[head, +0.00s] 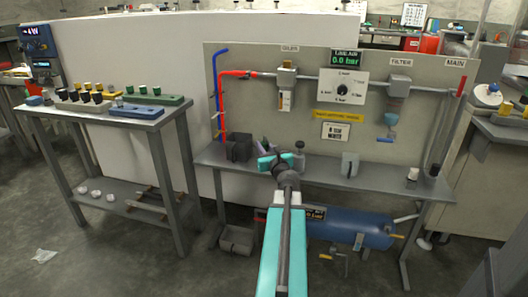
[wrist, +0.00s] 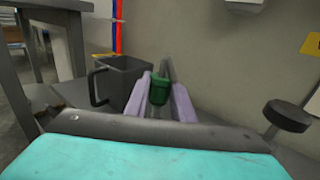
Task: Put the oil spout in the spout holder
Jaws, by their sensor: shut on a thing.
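My gripper (head: 263,144) is over the bench at the back, just right of a dark grey container. In the wrist view its two lavender fingers (wrist: 160,95) are shut on a small dark green piece (wrist: 158,88), which looks like part of the oil spout. The rest of that piece is hidden between the fingers. The dark grey open-topped container (wrist: 122,82) with a side handle stands just left of the fingers; it also shows in the head view (head: 238,148). I cannot tell which thing is the spout holder.
A round black knob (wrist: 287,115) is close on the right in the wrist view. A grey block (head: 350,164) stands farther right on the bench (head: 325,171). The upright panel (head: 300,120) carries pipes and gauges behind. The bench between has free room.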

